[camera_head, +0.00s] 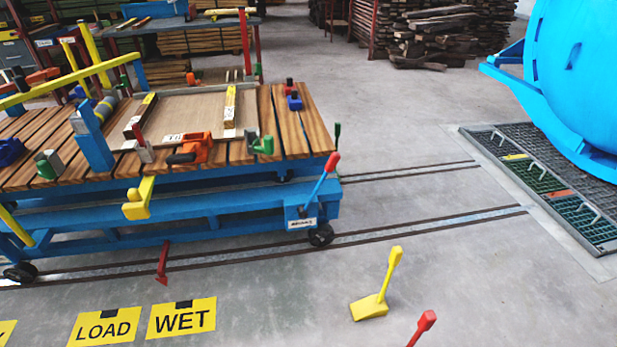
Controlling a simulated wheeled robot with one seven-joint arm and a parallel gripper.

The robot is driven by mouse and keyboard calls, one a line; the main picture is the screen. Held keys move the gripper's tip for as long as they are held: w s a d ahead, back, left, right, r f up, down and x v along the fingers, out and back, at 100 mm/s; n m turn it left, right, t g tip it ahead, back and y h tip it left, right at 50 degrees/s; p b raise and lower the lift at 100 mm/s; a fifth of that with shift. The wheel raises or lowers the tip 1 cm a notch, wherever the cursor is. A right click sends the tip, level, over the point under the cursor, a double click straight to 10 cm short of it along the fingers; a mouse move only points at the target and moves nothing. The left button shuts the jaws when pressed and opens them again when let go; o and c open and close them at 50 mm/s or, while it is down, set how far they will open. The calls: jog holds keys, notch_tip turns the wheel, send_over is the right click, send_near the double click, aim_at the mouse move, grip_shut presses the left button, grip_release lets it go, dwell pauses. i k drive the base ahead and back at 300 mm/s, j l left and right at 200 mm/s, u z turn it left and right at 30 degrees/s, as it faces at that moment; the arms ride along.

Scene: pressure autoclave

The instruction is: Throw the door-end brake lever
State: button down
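A blue wheeled cart (190,212) with a wood-slatted top stands on floor rails at the left. At its right end, toward the blue autoclave (575,75), a lever with a red grip (332,161) and a blue shaft leans up to the right. The lever's foot is at the cart's lower frame, above a small white label (302,223) and near a black wheel (321,235). The lever is in plain sight and nothing touches it. My gripper is not in view.
A yellow lever on a yellow base (370,307) stands on the floor right of the cart. A red grip (426,321) shows at the bottom edge. Yellow LOAD (105,328) and WET (182,319) signs lie in front. A floor grating (560,190) fronts the autoclave. Open floor lies between.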

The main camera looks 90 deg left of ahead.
aim_at(302, 211)
jog(key=i+u, duration=0.15)
jog(key=u, duration=0.35)
jog(key=i+u, duration=0.15)
jog(key=u, duration=0.35)
jog(key=i+u, duration=0.15)
jog(key=u, duration=0.35)
jog(key=i+l+u, duration=0.1)
jog(key=u, duration=0.35)
jog(key=i+u, duration=0.15)
jog(key=u, duration=0.25)
jog(key=i+l+u, duration=0.15)
jog(key=u, duration=0.25)
jog(key=i+l+u, duration=0.15)
jog(key=u, duration=0.2)
jog(key=i+l+u, duration=0.1)
jog(key=u, duration=0.3)
jog(key=l, duration=0.1)
